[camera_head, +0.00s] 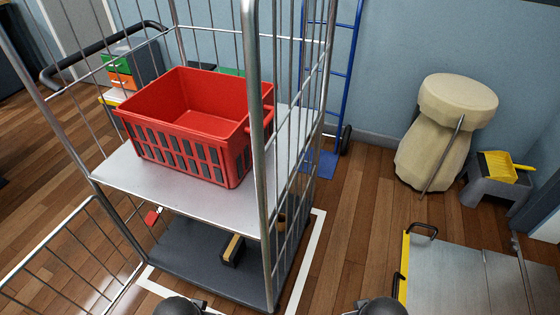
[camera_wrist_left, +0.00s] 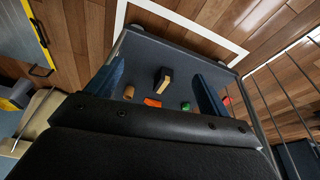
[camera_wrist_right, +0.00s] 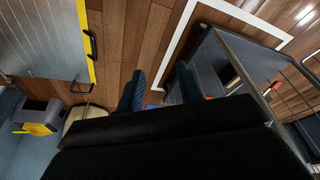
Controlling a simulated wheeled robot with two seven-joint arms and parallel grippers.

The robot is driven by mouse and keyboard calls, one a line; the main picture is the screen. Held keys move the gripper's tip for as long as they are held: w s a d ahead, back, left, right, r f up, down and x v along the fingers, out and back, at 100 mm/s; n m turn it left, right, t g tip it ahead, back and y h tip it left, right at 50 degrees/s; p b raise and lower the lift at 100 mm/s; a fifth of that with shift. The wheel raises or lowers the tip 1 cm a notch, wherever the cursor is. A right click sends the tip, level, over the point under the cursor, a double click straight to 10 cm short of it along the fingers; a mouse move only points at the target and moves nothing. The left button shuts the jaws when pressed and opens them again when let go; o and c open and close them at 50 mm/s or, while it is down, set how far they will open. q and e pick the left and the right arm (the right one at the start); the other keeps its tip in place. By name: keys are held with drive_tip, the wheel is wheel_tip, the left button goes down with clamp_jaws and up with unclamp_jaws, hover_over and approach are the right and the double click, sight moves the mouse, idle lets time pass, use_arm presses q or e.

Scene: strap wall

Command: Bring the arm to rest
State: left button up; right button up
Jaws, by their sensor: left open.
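My left gripper (camera_wrist_left: 157,72) is open in the left wrist view. Its two dark blue fingers stand apart, with the cage trolley's dark lower deck (camera_wrist_left: 205,63) beyond them and nothing held. My right gripper (camera_wrist_right: 162,74) is also open in the right wrist view, its fingers apart and empty, with wooden floor beyond. In the head view only dark rounded parts of my two arms show at the bottom edge, left of centre and right of centre. The fingers are out of that view.
A wire cage trolley (camera_head: 200,198) stands ahead, holding a red crate (camera_head: 205,122) on its shelf. A black-and-tan block (camera_head: 232,250) lies on its lower deck. A yellow-edged platform (camera_head: 460,275) is at right. A beige padded stool-like object (camera_head: 440,140) stands behind. Floor between is clear.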

use_arm(q)
drive_tip(key=s+d+r+p, duration=0.1)
drive_tip(key=d+r+p, duration=0.1)
drive_tip(key=r+p, duration=0.6)
drive_tip(key=s+d+r+g+h+p, duration=0.1)
drive_tip(key=d+r+p, duration=0.2)
drive_tip(key=r+p, duration=0.4)
drive_tip(key=shift+d+r+p, duration=0.15)
drive_tip(key=shift+r+p, duration=0.25)
use_arm(e)
drive_tip(key=s+a+r, duration=0.1)
drive_tip(key=a+r, duration=0.1)
drive_tip(key=r, duration=0.6)
drive_tip(key=s+a+r+g+y, duration=0.1)
drive_tip(key=a+r, duration=0.2)
drive_tip(key=r, duration=0.4)
drive_tip(key=shift+r, duration=0.4)
use_arm(q)
drive_tip(key=shift+s, duration=0.1)
use_arm(e)
drive_tip(key=shift+s+a, duration=0.1)
